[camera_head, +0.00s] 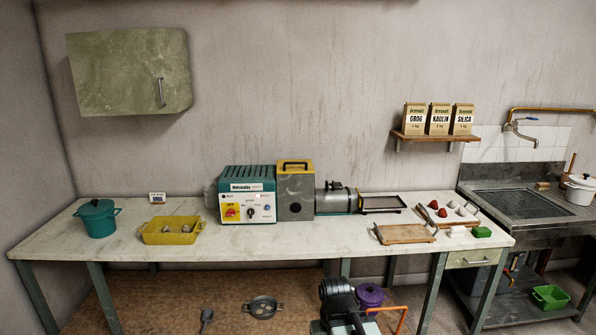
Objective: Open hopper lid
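The clay machine stands on the long white table, with a teal control box (247,186) on its left and a grey hopper (295,195) beside it. The hopper lid (307,170) is yellow with a dark handle on it, and it looks closed. A grey barrel (337,199) runs right from the hopper. My dark arm shows at the bottom centre, with my gripper (340,292) low in front of the table, well below and apart from the lid. Its fingers cannot be made out, so I cannot tell whether it is open or shut.
On the table are a teal pot (97,220), a yellow tray (172,238), a dark tray (382,209) and a wooden board (405,240). A wall cabinet (130,75) hangs upper left. The tabletop in front of the machine is clear. A purple pot (370,296) is low down.

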